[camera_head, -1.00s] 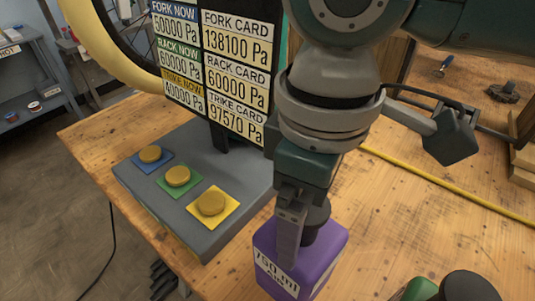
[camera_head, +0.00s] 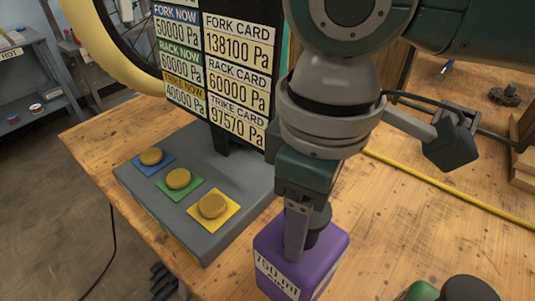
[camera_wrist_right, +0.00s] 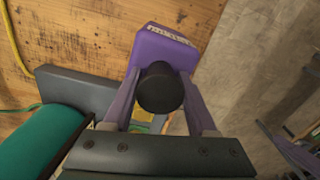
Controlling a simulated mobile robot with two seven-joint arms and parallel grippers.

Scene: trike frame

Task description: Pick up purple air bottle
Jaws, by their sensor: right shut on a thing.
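The purple air bottle (camera_head: 318,262) has a black cap and a white label reading 750 ml; it is at the bottom middle of the head view. My right gripper (camera_head: 308,232) reaches down from above, shut around the black cap. In the right wrist view, the purple bottle (camera_wrist_right: 160,48) lies beyond the round black cap (camera_wrist_right: 160,88), with a finger on each side of it. The far finger is partly hidden in the head view. I cannot tell whether the bottle touches the table. My left gripper is not in view.
A grey box (camera_head: 190,225) with blue, green and yellow button pads stands left of the bottle, below a pressure display (camera_head: 215,75). A yellow hose (camera_head: 450,190) crosses the wooden table (camera_head: 400,235). Green and black round parts (camera_head: 420,291) show at bottom right.

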